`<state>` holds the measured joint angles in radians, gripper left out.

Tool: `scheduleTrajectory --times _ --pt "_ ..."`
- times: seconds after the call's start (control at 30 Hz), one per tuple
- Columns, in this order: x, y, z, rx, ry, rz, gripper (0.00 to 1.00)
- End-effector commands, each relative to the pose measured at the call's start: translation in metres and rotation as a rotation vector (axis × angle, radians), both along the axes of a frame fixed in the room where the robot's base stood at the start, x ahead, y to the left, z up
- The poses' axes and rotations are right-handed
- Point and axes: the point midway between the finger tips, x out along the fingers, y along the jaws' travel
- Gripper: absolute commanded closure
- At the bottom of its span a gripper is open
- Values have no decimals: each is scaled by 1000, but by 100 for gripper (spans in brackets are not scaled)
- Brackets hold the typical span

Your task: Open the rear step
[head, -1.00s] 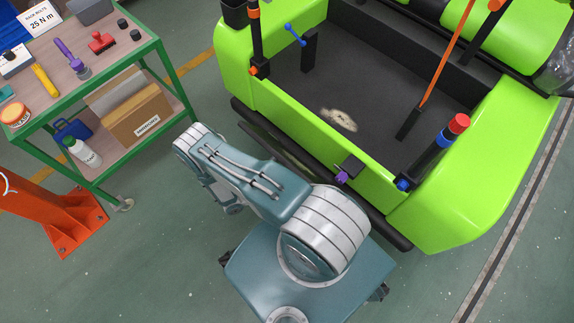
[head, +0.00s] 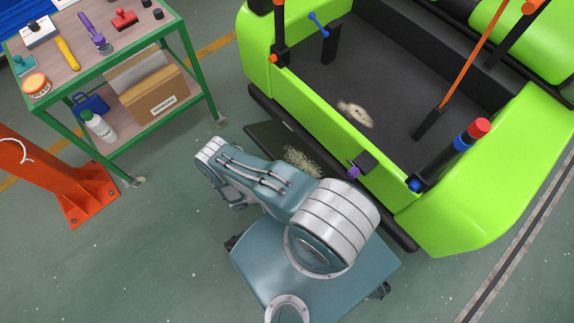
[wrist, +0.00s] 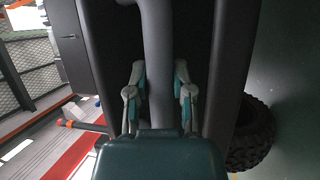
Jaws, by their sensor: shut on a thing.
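The rear step (head: 262,138) is a dark panel with a pale speckled patch. In the head view it stands out from the lower rear of the green cart (head: 310,120), partly hidden behind my arm. In the wrist view my gripper (wrist: 160,95) has its two teal-grey fingers on either side of a grey bar (wrist: 158,40), shut on it. The bar runs upright in that picture, with dark surfaces beside it. I take it to be the step's bar, but its join to the panel is hidden. My fingertips are hidden in the head view.
A black bumper bar (head: 385,225) runs along the cart's rear. A green tool trolley (head: 105,165) and an orange stand (head: 75,190) are at left. A black tyre (wrist: 252,135) shows in the wrist view. The floor between trolley and arm is clear.

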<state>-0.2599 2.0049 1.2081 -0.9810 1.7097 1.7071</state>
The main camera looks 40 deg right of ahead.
Motion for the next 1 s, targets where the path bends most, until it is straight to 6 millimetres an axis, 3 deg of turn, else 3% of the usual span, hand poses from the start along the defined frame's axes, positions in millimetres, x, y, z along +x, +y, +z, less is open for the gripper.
scheduleTrajectory --times 0.2,0.23,0.3,0.73,1.0 --pt "-2 -1 -1 0 4 -2 100" --pt "-2 0 0 0 4 -2 66" --pt "-2 0 0 0 4 -2 35" --pt "0 1 3 -3 1 -1 35" --pt "1 1 35 -3 2 -1 35"
